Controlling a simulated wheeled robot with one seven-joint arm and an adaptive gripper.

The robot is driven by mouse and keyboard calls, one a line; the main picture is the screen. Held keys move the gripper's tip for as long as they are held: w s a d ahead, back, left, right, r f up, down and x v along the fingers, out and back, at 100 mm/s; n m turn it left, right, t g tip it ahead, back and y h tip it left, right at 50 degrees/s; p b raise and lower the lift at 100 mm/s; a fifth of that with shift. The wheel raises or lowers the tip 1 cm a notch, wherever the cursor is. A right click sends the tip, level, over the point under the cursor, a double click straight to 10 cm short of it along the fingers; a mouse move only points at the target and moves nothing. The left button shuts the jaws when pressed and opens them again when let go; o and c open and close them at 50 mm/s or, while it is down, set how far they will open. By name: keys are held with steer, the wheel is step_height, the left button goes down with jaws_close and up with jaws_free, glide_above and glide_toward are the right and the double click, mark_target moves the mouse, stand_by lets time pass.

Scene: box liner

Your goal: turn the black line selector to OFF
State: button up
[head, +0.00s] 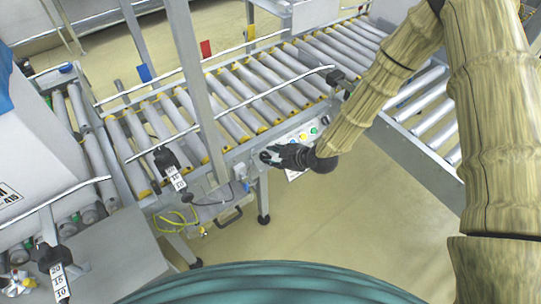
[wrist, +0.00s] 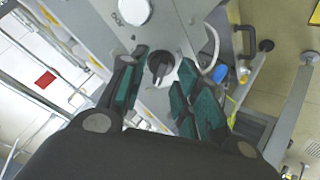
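The black line selector (wrist: 161,64) is a round black knob with a raised bar, on a grey panel (wrist: 170,20) in the wrist view. Its bar stands roughly upright in that picture, tilted slightly; I cannot read which marking it points to. My gripper (wrist: 163,72) is open, with its green-padded fingers on either side of the selector in the picture. I see gaps between the pads and the knob, and cannot tell the depth between them. In the head view my gripper (head: 272,156) is at the conveyor's front edge and hides the selector.
A white round button (wrist: 134,11) sits beside the selector. A grey cable (wrist: 212,48) runs close to the right finger. In the head view, a panel with coloured buttons (head: 313,133) is right of my gripper, and the roller conveyor (head: 250,90) lies behind. Floor in front is clear.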

mark_target(266, 156)
steer(key=shift+x, duration=1.35)
